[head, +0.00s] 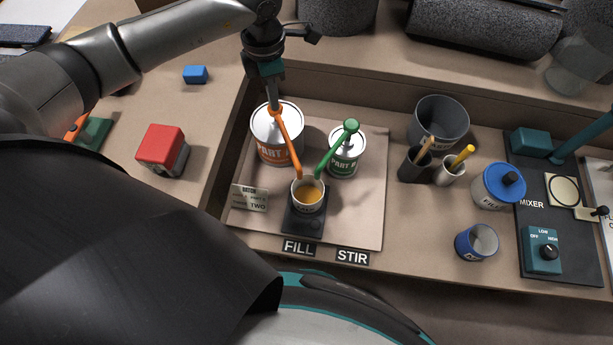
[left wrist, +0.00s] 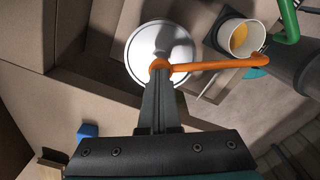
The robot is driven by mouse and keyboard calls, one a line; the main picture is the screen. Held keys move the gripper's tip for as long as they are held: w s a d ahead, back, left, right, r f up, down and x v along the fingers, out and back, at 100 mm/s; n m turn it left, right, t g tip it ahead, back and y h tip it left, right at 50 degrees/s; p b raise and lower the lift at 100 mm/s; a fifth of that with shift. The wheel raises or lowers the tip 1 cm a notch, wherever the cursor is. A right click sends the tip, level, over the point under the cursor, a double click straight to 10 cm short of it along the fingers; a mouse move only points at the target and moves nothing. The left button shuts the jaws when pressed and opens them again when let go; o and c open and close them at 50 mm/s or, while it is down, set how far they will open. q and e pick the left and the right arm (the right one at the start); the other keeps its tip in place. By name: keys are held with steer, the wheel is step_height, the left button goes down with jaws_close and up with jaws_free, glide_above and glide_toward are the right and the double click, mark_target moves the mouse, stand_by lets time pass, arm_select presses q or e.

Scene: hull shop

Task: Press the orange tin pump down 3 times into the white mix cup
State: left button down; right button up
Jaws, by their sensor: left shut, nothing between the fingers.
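The orange pump (head: 288,135) stands on the white-and-orange Part A tin (head: 265,145), its spout reaching over the white mix cup (head: 308,195). The cup stands on a small dark scale (head: 303,222) and holds amber liquid. My left gripper (head: 274,106) is shut and empty, its fingertips at the top of the orange pump head. In the left wrist view the shut fingers (left wrist: 159,75) meet the orange pump (left wrist: 205,66) over the tin lid (left wrist: 150,45). I cannot tell how far the pump is pressed down. My right gripper is not in view.
The Part B tin (head: 345,155) with a green pump (head: 338,140) stands close on the right, its spout also reaching the cup. A tag reading "two" (head: 249,198) stands left of the scale. A grey bucket (head: 438,122), stick pots and a mixer (head: 545,215) are further right.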

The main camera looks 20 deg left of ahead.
arm_select(q)
steer(key=shift+s+a+f, duration=0.15)
steer(key=shift+f, duration=0.3)
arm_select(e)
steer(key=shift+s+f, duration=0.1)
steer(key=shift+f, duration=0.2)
arm_select(q)
steer(key=shift+r+p, duration=0.85)
steer(key=shift+r, duration=0.15)
steer(key=shift+r+p, duration=0.45)
steer(key=shift+r, duration=0.2)
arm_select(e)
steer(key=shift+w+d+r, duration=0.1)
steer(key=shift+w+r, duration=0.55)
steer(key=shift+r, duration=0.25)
arm_select(q)
steer(key=shift+d, duration=0.2)
steer(key=shift+r, duration=0.1)
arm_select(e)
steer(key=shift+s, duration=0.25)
arm_select(q)
steer(key=shift+r+p, duration=0.5)
steer(key=shift+r, duration=0.05)
step_height(320, 180, up, 5)
steer(key=p, duration=0.3)
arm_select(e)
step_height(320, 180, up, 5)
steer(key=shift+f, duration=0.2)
